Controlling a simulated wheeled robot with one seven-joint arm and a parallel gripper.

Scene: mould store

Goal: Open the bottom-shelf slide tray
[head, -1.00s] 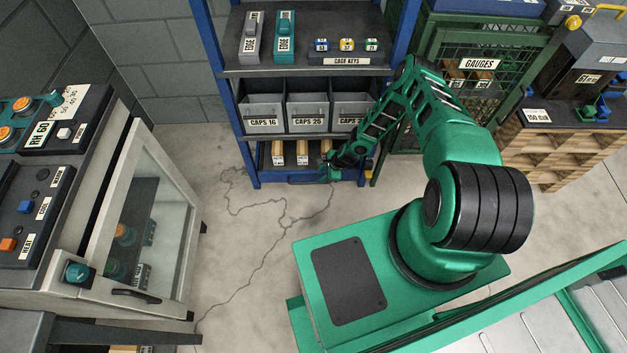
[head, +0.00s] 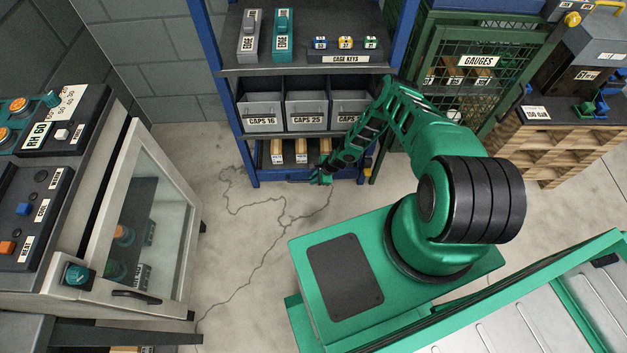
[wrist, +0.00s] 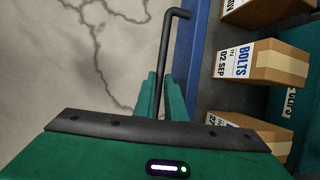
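The bottom-shelf slide tray (wrist: 203,75) has a blue front edge and holds cartons. It sits low in the blue rack, and in the head view my arm partly covers its right end. Its dark bar handle (wrist: 168,50) runs along the front and bends at its far end. My gripper (wrist: 160,95) has its two green fingers on either side of the bar, close against it, and looks shut on it. In the head view, my gripper (head: 320,178) is low at the tray front. The inner contact is partly hidden.
Cartons labelled BOLTS (wrist: 262,63) stand in the tray. Grey CAPS bins (head: 262,112) are on the shelf above. A green mesh cage (head: 480,65) stands right of the rack, and a glass-door cabinet (head: 150,230) at left. The cracked floor (head: 240,230) before the rack is clear.

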